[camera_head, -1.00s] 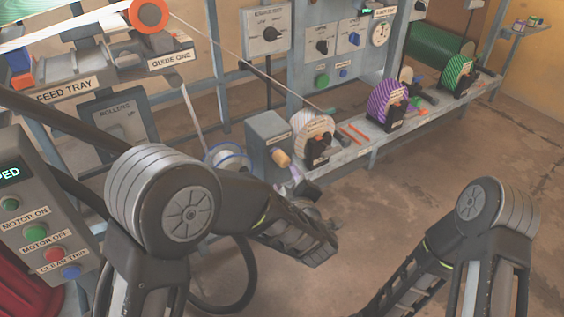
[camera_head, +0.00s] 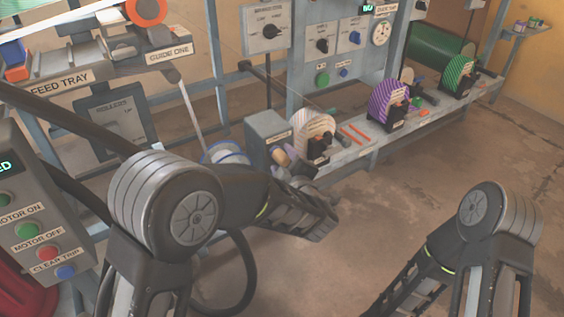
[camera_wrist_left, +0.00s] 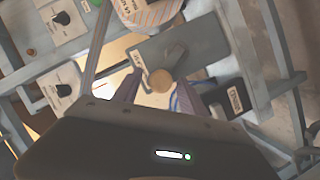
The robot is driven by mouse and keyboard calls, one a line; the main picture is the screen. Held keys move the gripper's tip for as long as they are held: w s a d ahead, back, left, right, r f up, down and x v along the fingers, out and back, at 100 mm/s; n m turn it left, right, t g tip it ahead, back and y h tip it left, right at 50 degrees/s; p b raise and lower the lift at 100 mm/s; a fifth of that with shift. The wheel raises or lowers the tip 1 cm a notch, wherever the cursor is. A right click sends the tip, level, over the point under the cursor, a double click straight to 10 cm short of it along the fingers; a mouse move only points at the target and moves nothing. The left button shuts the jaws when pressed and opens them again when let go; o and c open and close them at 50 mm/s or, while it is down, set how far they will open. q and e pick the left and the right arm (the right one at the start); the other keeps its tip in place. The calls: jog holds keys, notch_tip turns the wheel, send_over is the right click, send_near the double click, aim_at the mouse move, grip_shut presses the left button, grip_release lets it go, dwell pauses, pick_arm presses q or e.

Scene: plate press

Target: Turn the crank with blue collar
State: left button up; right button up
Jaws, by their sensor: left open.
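The crank's tan knob (camera_head: 281,157) sticks out from the grey box (camera_head: 262,130) and is partly covered by my left gripper in the head view. In the left wrist view the round knob (camera_wrist_left: 160,80) shows between the two fingers, with a grey crank arm (camera_wrist_left: 174,58) behind it. A bit of blue (camera_wrist_left: 173,101) shows below the knob; I cannot tell whether it is the collar. My left gripper (camera_head: 285,162) is open around the knob, with no clear contact visible. My right arm is at the lower right; its gripper is out of view.
Striped discs, white-orange (camera_head: 313,130), purple (camera_head: 386,97) and green (camera_head: 457,74), stand along the low bench (camera_head: 362,150). A blue-rimmed spool (camera_head: 226,152) is left of the box. A button panel (camera_head: 35,215) stands at the left. Floor at the right is clear.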

pick_arm(q)
jog(key=shift+x, duration=0.85)
jog(key=shift+c, duration=0.5)
grip_shut()
dwell(0.3)
